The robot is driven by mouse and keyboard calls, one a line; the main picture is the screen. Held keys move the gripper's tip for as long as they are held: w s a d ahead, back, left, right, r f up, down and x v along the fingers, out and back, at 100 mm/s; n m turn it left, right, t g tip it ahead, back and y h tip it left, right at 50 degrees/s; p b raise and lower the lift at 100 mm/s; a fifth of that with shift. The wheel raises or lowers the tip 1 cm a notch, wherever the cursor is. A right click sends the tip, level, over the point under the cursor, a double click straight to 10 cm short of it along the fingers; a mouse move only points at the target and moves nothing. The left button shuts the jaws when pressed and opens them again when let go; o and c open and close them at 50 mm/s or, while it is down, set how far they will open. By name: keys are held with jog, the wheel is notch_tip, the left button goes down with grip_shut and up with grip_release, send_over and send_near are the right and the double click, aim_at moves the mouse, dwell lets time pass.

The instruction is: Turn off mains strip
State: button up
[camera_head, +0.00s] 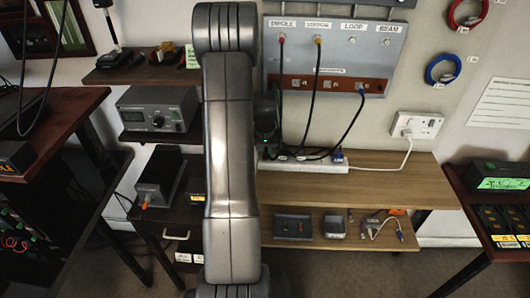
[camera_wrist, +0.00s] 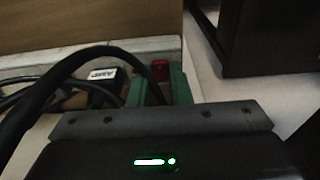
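The mains strip (camera_head: 310,165) is a long white strip on the wooden shelf, with several plugs in it; its left end is hidden behind my arm in the head view. In the wrist view its pale edge (camera_wrist: 110,50) runs across the top, and a red switch (camera_wrist: 160,69) shows at its right part. My gripper (camera_wrist: 158,88) has two green fingers standing apart, with the red switch seen between and just beyond them. I cannot tell whether they touch it.
Black cables (camera_wrist: 45,90) and a labelled plug (camera_wrist: 102,75) lie close left of the fingers. A grey panel (camera_head: 335,55) with hanging cables is above the shelf (camera_head: 400,180). A white wall socket (camera_head: 417,126) feeds a white cord. The shelf's right part is clear.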

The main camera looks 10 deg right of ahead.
jog(key=o, duration=0.4)
jog(key=shift+c, duration=0.2)
notch_tip(320, 180, up, 14)
jog(key=s+b, duration=0.1)
jog(key=shift+s+a+f, duration=0.15)
jog(key=shift+s+a, duration=0.1)
jog(key=shift+s, duration=0.15)
jog(key=f, duration=0.4)
jog(key=w+f, duration=0.1)
jog(key=f, duration=0.9)
jog(key=shift+w+d+p, duration=0.25)
jog(key=shift+w+p, duration=0.1)
jog(key=shift+w, duration=0.05)
jog(key=shift+s+r, duration=0.1)
jog(key=shift+r, duration=0.05)
